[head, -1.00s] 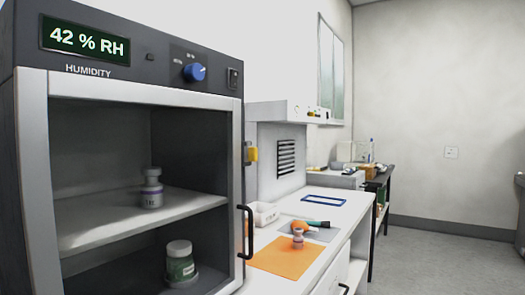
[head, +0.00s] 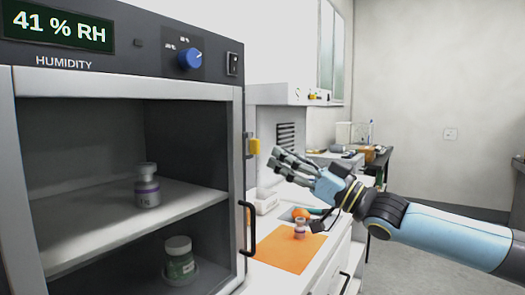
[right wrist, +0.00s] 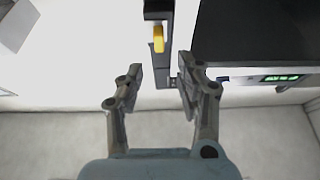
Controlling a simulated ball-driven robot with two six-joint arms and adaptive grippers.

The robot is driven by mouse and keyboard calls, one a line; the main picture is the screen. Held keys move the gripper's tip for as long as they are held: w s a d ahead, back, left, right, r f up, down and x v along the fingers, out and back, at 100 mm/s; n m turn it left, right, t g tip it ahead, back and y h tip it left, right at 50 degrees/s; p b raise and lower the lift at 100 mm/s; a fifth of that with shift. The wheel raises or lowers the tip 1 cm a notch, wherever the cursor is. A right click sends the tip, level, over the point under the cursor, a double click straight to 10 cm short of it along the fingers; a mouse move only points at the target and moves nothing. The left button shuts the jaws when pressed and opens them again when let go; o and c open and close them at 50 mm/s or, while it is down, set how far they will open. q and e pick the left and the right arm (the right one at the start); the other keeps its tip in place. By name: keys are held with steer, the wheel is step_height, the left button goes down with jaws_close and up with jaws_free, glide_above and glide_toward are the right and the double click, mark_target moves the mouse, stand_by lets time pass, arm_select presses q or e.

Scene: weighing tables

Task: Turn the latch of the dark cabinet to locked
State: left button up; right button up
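The dark cabinet (head: 195,110) fills the left of the head view, with a light-framed front and a black handle (head: 250,228). Its yellow latch (head: 254,146) sits on the cabinet's right edge, above the handle. In the right wrist view the yellow latch (right wrist: 158,38) points along a dark bracket, beyond the fingertips. My right gripper (head: 279,164) is just to the right of the latch in the head view. Its two fingers (right wrist: 161,78) are apart, with nothing between them. The gripper does not appear to touch the latch. My left gripper is out of view.
A white bench to the right holds an orange mat (head: 290,252) with a small vial (head: 300,229), and a white tray (head: 266,201). Inside the cabinet are a white vial (head: 147,186) and a green-labelled jar (head: 179,262). Open floor lies at the right.

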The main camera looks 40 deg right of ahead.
mark_target(259, 144)
steer(key=x, duration=0.5)
steer(key=shift+d+r, duration=0.1)
steer(key=shift+r, duration=0.05)
steer(key=shift+w+a+r+p, duration=0.1)
steer(key=shift+w+a+p, duration=0.15)
steer(key=shift+w, duration=0.1)
steer(key=shift+w+a+r+p, duration=0.1)
steer(key=shift+w+p, duration=0.15)
steer(key=shift+w, duration=0.15)
steer(key=shift+f, duration=0.1)
jaws_close()
